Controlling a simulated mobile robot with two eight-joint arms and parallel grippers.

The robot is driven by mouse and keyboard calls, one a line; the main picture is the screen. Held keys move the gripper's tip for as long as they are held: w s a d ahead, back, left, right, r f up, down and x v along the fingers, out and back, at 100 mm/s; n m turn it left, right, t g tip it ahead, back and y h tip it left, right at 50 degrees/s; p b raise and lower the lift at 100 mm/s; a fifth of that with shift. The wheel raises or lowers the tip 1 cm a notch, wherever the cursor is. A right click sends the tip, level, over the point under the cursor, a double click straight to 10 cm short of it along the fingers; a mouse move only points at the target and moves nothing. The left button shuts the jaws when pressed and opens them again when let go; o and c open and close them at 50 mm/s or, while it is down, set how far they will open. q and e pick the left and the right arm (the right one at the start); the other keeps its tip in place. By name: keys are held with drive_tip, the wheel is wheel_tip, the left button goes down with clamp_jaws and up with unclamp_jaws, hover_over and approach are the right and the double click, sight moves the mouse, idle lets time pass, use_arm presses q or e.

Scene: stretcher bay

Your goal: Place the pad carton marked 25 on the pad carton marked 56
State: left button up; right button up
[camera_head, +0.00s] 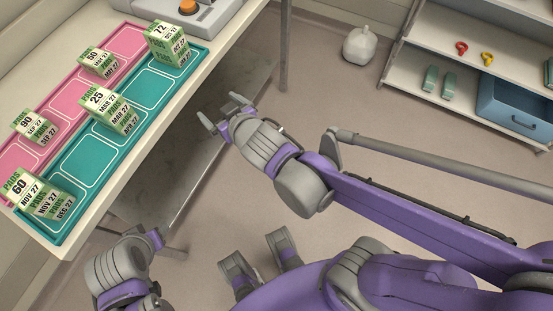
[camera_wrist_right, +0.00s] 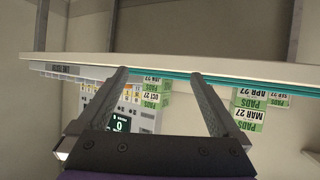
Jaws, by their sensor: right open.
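The pad carton marked 25 (camera_head: 97,98) is white and green and sits on the teal mat (camera_head: 61,222), with more dated carton faces against it. No carton marked 56 can be made out; the numbers I can read are 25, 50, 60, 72 and 90. My right gripper (camera_head: 223,110) is open and empty, off the table's front edge, to the right of the 25 carton. In the right wrist view its two fingers (camera_wrist_right: 157,98) are apart with nothing held. Cartons dated MAR 27 (camera_wrist_right: 247,114) show there past the right finger. My left gripper's fingers are not visible.
Cartons marked 72 (camera_head: 162,33) and 60 (camera_head: 20,187) stand at the teal mat's ends. Cartons 50 (camera_head: 95,58) and 90 (camera_head: 28,122) are on the pink mat (camera_head: 122,42). A grey device (camera_head: 211,12) stands behind. A shelf (camera_head: 460,75) with a blue bin (camera_head: 512,112) is far right.

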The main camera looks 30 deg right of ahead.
drive_tip(key=s+d+f+m+g, duration=0.1)
drive_tip(key=s+d+f+g, duration=0.3)
drive_tip(key=s, duration=0.4)
drive_tip(key=s+d+f+m+g+h, duration=0.1)
drive_tip(key=s+d+f+g, duration=0.2)
drive_tip(key=s, duration=0.6)
wheel_tip(320, 180, down, 2)
drive_tip(key=shift+s+d+f+g+h, duration=0.2)
drive_tip(key=shift+d+g+h, duration=0.15)
drive_tip(key=shift+d, duration=0.4)
